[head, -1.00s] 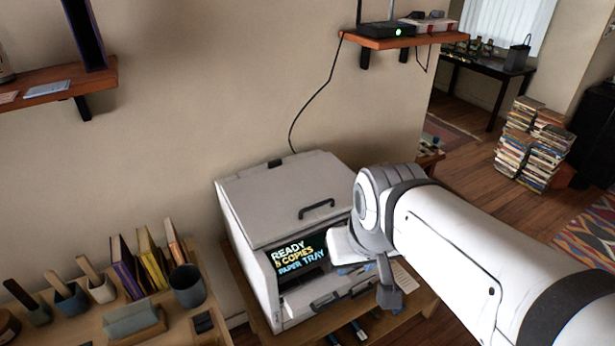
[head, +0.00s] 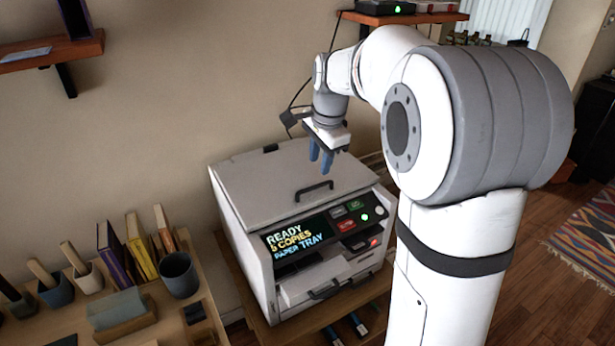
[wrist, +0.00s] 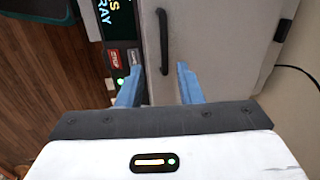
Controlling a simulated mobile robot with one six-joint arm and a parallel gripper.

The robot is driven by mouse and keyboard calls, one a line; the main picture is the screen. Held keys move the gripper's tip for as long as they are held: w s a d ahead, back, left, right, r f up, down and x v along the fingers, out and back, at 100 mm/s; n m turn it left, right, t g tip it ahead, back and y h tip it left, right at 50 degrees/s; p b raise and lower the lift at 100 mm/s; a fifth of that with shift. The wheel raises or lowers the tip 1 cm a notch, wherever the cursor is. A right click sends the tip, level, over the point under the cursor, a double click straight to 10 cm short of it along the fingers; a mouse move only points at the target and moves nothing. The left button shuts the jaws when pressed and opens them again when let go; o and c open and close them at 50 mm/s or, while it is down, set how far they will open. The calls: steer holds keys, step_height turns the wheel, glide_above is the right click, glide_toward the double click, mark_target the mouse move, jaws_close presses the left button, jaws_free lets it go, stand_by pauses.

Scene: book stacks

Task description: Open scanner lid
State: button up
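The scanner (head: 245,225) is a light grey box with its lid (head: 275,180) closed flat on top. A dark bar handle (head: 314,190) sits near the lid's front edge, above a panel reading READY. My gripper (head: 321,168) points down over the lid, just behind and above the handle in the head view. In the wrist view, my gripper's (wrist: 157,85) blue fingers stand apart with nothing between them, and the handle (wrist: 164,42) lies ahead, in line with the gap. I see no contact with the handle.
A desk at the left holds a dark cup (head: 179,275), several books and small pots. A wall shelf with a router (head: 385,8) hangs above the scanner. A cable runs down the wall behind the lid. My arm covers much of the right side.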

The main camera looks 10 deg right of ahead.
mark_target(315, 187)
steer(key=f, duration=0.2)
steer(key=w+f, duration=0.1)
steer(key=f, duration=0.2)
steer(key=w+f, duration=0.1)
steer(key=f, duration=0.2)
steer(key=shift+a, duration=0.2)
steer(key=shift+c, duration=0.4)
jaws_close()
